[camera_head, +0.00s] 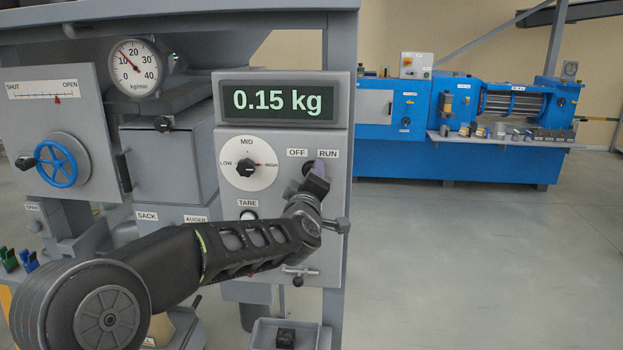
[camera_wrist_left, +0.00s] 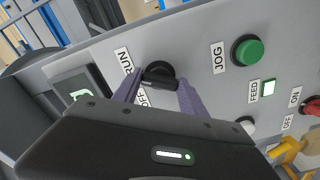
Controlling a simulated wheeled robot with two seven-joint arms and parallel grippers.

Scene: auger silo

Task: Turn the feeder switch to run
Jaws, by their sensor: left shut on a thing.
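The feeder switch is a black rotary knob with a bar handle on the grey panel, between the OFF and RUN labels. In the head view the switch (camera_head: 309,168) is partly hidden by my left gripper (camera_head: 319,174). In the left wrist view the switch (camera_wrist_left: 160,70) sits between the purple fingers of my left gripper (camera_wrist_left: 158,88), which are shut on its handle. The RUN label (camera_wrist_left: 123,60) is above left of it and the OFF label (camera_wrist_left: 143,102) is below, partly covered. I cannot tell exactly which label the handle points to. My right gripper is out of view.
A display (camera_head: 278,101) above reads 0.15 kg. A LOW/MID/HIGH dial (camera_head: 246,169) and TARE button (camera_head: 249,213) are left of the switch. Open floor lies right.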

